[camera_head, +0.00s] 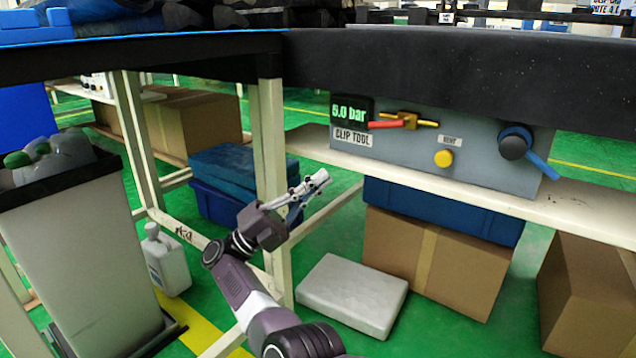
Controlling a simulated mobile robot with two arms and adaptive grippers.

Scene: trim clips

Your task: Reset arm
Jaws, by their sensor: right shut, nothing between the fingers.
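My right gripper (318,181) is in the middle of the head view, at the end of my arm that comes up from the bottom edge. Its fingers are shut with nothing between them, pointing up and to the right. It shows in front of a cream table leg and blue boxes, below the dark table edge. My left gripper is not in view.
A grey clip tool panel (440,140) with a 5.0 bar display, yellow button and black knob sits on the shelf at right. A dark tabletop (480,75) overhangs it. A bin (75,250), white jug (166,262) and cardboard boxes (435,262) stand around.

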